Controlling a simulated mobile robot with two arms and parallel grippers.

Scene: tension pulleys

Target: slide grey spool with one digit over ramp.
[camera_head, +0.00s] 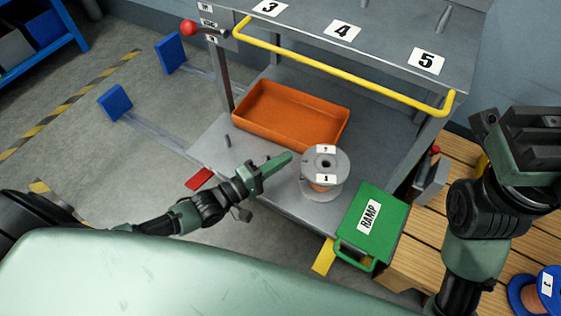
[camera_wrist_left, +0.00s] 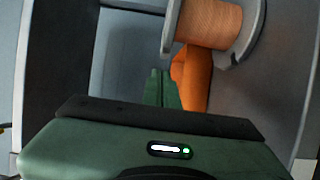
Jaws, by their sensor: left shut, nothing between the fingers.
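The grey spool (camera_head: 338,161) with copper-coloured winding stands upright on the cart's lower shelf. It bears two small white labels that are too small to read surely. The green ramp (camera_head: 384,238), labelled RAMP, lies just right of and nearer than the spool. My left gripper (camera_head: 288,158) is shut and empty, its fingertips close to the left side of the spool; I cannot tell whether they touch. In the left wrist view the spool (camera_wrist_left: 210,24) shows at the top, beyond the green fingers (camera_wrist_left: 160,88). My right gripper (camera_head: 530,135) is at the right, its fingers unclear.
An orange tray (camera_head: 260,128) lies behind the spool on the shelf (camera_head: 222,150). A short peg (camera_head: 227,140) stands left of it. A yellow rail (camera_head: 345,73) runs above. A blue spool (camera_head: 520,292) lies on the wooden pallet (camera_head: 425,235) at right.

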